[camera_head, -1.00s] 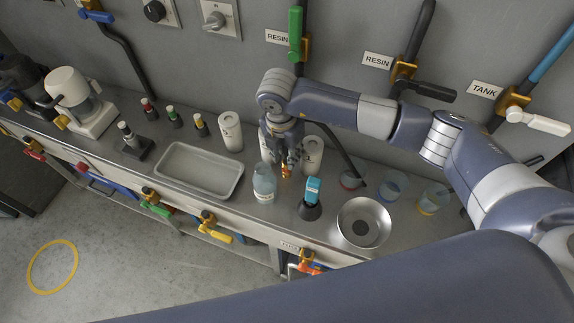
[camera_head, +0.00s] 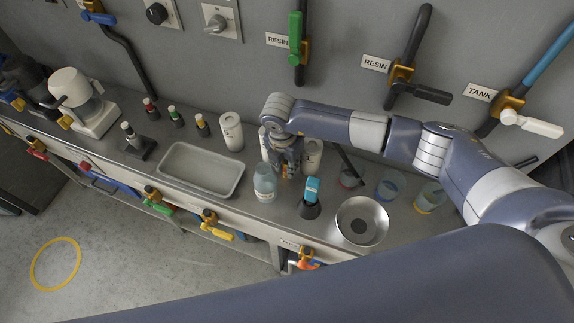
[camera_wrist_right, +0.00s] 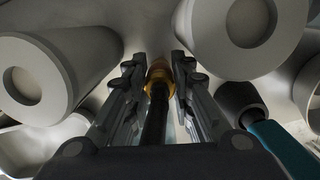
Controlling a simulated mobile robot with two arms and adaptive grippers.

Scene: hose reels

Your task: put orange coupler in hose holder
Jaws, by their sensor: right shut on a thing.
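My right gripper (camera_head: 287,168) reaches down over the counter between the pale bottle and the white cylinders. In the wrist view its fingers (camera_wrist_right: 159,80) are shut on a gold-orange coupler (camera_wrist_right: 159,71) with a black stem. In the head view the coupler is mostly hidden by the fingers; only a small orange bit shows. I cannot tell from these views whether its far end touches anything. I cannot identify the hose holder with certainty. My left gripper is not in view.
A clear bottle (camera_head: 265,185) and a teal piece in a black stand (camera_head: 311,194) are close to the gripper. White cylinders (camera_head: 312,156) stand behind. A steel bowl (camera_head: 362,219), cups (camera_head: 390,185) and a grey tray (camera_head: 201,169) share the counter.

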